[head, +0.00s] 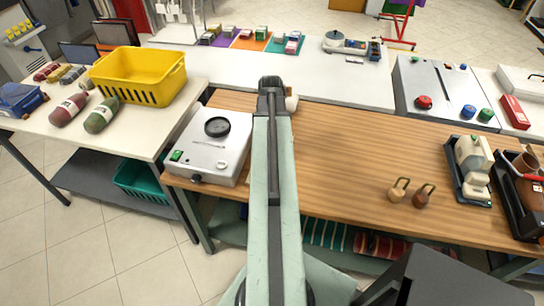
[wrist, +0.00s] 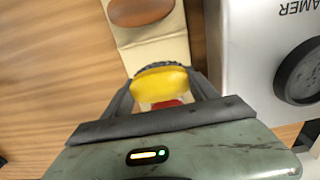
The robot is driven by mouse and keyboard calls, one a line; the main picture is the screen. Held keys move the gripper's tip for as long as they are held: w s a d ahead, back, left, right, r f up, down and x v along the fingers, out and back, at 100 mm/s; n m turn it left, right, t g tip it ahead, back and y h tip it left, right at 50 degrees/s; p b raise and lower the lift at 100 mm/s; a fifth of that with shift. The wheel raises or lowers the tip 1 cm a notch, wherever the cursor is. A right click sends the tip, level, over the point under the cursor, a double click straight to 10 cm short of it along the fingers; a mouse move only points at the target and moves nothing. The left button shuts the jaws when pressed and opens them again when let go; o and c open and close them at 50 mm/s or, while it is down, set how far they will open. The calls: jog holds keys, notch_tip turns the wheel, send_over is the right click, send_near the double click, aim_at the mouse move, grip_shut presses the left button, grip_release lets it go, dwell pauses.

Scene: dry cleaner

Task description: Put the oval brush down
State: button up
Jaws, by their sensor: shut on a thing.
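My gripper (wrist: 160,82) is shut on the oval brush (wrist: 160,83), seen in the wrist view as a rounded yellow body with a dark, bristle-like edge. A small red patch shows below the yellow, between the fingers. Just beyond the brush, a cream strip (wrist: 158,58) bearing a brown oval (wrist: 140,10) lies on the wooden table. I cannot tell whether the brush touches the strip. In the head view my gripper (head: 271,82) is over the back edge of the wooden table (head: 345,150), and my arm hides the brush.
A white steamer box (head: 225,165) with a dark round knob stands close left of my arm; it also shows at the right of the wrist view (wrist: 250,60). Two small knobbed items (head: 398,191) stand farther right. The table between them and my arm is clear.

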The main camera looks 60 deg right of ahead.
jog(key=shift+f+b, duration=2)
jog(key=shift+f, duration=0.65)
jog(key=o, duration=1.2)
jog(key=shift+r, duration=0.1)
notch_tip(320, 180, up, 12)
jog(key=p, duration=1.2)
jog(key=shift+r+p, duration=0.25)
jog(key=shift+p, duration=0.1)
jog(key=shift+f, duration=0.1)
jog(key=shift+w+a, duration=0.1)
